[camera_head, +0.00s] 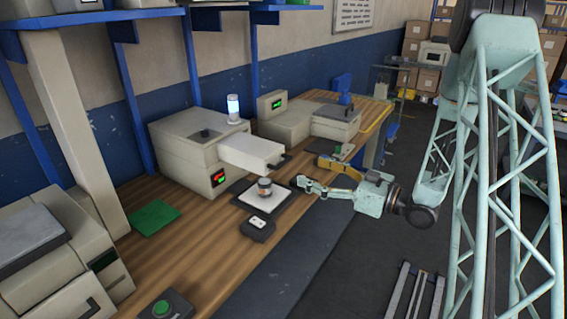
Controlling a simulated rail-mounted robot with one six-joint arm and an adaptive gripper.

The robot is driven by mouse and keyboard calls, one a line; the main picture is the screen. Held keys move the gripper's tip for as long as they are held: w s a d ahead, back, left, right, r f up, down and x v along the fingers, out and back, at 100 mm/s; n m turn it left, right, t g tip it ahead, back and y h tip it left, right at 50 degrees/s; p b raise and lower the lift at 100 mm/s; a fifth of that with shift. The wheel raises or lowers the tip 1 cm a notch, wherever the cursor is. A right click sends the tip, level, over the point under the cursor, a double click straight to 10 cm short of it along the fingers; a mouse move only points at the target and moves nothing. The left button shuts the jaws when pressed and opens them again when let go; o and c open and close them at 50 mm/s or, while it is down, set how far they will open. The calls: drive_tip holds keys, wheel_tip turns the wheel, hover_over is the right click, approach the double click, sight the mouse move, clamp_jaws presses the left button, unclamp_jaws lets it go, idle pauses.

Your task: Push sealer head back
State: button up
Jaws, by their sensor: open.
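The sealer head, seemingly the pale block (250,153), sticks out toward the front right from a beige machine (187,150) with a lit lamp (233,106) on top. A dark handle-like part (284,157) shows at its front end. Below the block, a small jar (264,188) stands upright on a white plate (249,200) on a dark base. My gripper (299,183) is open and empty, low to the right of the jar. It is in front of and below the block's front end, apparently apart from it.
A small dark box with a white top (258,227) lies before the plate. A yellow-brown item (341,168) and a second machine (318,120) stand behind my gripper. A green mat (154,217) lies to the left.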

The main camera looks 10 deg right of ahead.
sight(285, 162)
drive_tip(key=shift+b+x, duration=0.65)
drive_tip(key=shift+x, duration=5.4)
drive_tip(key=c, duration=1.1)
